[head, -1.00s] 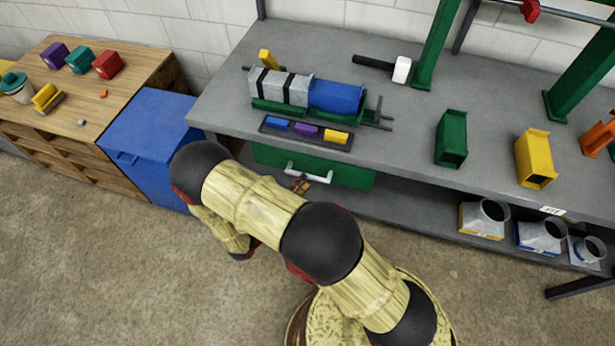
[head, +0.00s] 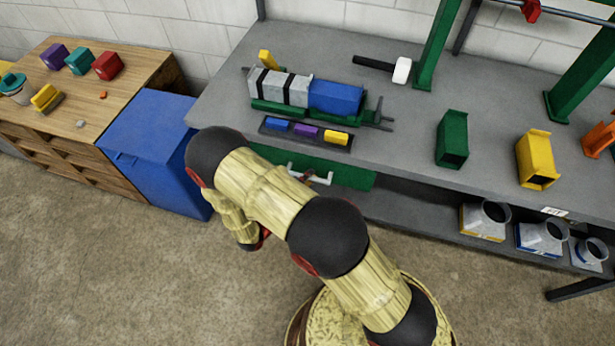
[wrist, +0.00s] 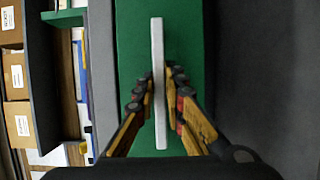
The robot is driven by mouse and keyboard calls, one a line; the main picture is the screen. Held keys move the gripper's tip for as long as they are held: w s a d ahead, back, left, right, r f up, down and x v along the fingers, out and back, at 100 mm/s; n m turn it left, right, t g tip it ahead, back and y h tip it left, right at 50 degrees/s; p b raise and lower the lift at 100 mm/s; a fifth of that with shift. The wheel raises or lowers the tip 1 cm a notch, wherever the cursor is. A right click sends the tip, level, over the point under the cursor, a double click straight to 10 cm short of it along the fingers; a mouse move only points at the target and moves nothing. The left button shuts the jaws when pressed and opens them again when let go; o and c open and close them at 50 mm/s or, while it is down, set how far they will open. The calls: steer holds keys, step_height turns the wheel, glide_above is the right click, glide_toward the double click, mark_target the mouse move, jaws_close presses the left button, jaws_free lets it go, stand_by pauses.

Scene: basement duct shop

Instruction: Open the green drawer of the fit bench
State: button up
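The green drawer (head: 350,177) hangs under the fit bench top, and its front looks shut against the bench. Its pale bar handle (head: 322,180) runs across the front. In the wrist view the handle (wrist: 158,50) stands upright in the picture against the green drawer front (wrist: 185,25). My gripper (wrist: 160,82) has one finger on each side of the handle, close to it. Whether the fingers press on it cannot be made out.
The fit bench top (head: 400,125) carries a clamped duct piece (head: 335,97), a small tray of colored blocks (head: 265,131), a mallet (head: 401,70) and duct fittings. A blue bin (head: 150,150) stands left of the drawer. Several metal fittings sit on the lower shelf.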

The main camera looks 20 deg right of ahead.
jaws_close()
stand_by(0.4)
steer(key=s+a, duration=1)
steer(key=s, duration=0.4)
steer(key=shift+s+a, duration=0.3)
steer(key=o, duration=0.5)
jaws_free()
steer(key=shift+o, duration=0.2)
steer(key=v, duration=1.2)
steer(key=shift+w+a, duration=0.1)
